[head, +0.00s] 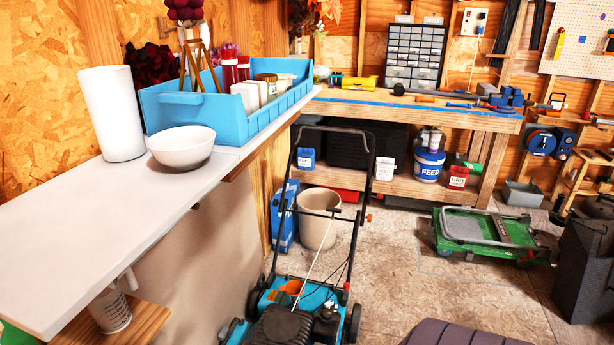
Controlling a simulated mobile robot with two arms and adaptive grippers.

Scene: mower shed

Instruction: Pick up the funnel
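An orange piece that looks like the funnel (293,287) sits on top of the blue lawn mower (318,299), behind its black engine cover. It is small in the picture, and I cannot make out its full shape. The mower stands on the floor at the bottom middle, with its black handle (368,180) rising above it. Neither of my grippers shows in the head view.
A white shelf (70,220) at left holds a white cylinder (110,113), a bowl (182,148) and a blue tray (190,115). A beige bin (318,218) stands behind the mower. A green folded cart (490,235) lies at right. Floor between is clear.

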